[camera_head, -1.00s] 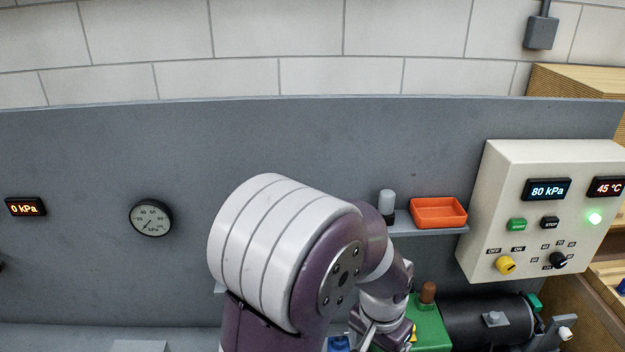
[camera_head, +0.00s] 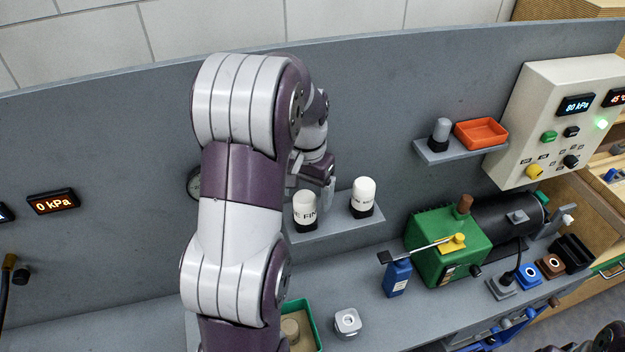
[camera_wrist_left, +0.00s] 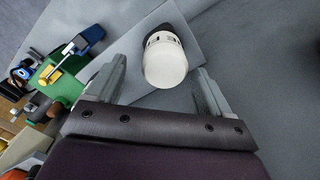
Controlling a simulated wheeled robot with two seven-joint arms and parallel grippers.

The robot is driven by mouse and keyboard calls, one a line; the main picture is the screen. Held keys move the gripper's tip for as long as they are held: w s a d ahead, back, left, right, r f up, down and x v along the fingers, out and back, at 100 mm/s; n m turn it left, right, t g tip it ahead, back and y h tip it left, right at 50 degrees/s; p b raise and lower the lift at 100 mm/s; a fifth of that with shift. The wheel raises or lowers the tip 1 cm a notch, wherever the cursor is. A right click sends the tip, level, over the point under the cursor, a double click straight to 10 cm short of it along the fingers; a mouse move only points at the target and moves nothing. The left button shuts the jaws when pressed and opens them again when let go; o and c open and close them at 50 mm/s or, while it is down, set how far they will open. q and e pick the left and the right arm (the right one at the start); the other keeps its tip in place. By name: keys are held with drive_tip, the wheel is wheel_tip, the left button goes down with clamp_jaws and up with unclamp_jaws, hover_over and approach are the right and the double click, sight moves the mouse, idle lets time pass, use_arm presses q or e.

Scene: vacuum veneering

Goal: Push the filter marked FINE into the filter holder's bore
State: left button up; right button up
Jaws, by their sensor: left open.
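Two white, black-based filters stand upright on a small grey shelf (camera_head: 335,228) in the head view. The left filter (camera_head: 305,206) carries dark lettering with "FIN" readable. The right filter (camera_head: 363,194) has lettering too small to read surely. My left gripper (camera_wrist_left: 160,68) is open and empty. In the left wrist view, one filter (camera_wrist_left: 166,62) lies ahead between the spread fingers, apart from both; I cannot tell which one it is. In the head view my left arm hides most of the gripper. A pale block with a round opening (camera_head: 347,322), possibly the filter holder, sits on the bench.
A green pump (camera_head: 445,240) with a black motor and a blue bottle (camera_head: 397,278) stand to the right. A green-rimmed bin (camera_head: 303,308) sits beside my left arm.

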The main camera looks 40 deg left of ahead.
use_arm(q)
drive_tip(key=f, duration=0.4)
drive_tip(key=shift+s+a+p, duration=0.1)
drive_tip(key=shift+a+p, duration=0.2)
drive_tip(key=shift+s+a+f, duration=0.1)
drive_tip(key=shift+s+f, duration=0.05)
drive_tip(key=shift+f, duration=0.2)
drive_tip(key=shift+w+d, duration=0.2)
drive_tip(key=shift+d, duration=0.05)
drive_tip(key=c, duration=0.4)
drive_tip(key=shift+s+a, duration=0.1)
drive_tip(key=c, duration=0.6)
drive_tip(key=shift+o, duration=0.4)
drive_tip(key=shift+c, duration=1.2)
drive_tip(key=shift+r+p, duration=1.85)
drive_tip(key=shift+r, duration=0.1)
use_arm(e)
drive_tip(key=r, duration=0.5)
drive_tip(key=shift+s+a+r, duration=0.1)
drive_tip(key=shift+a, duration=0.1)
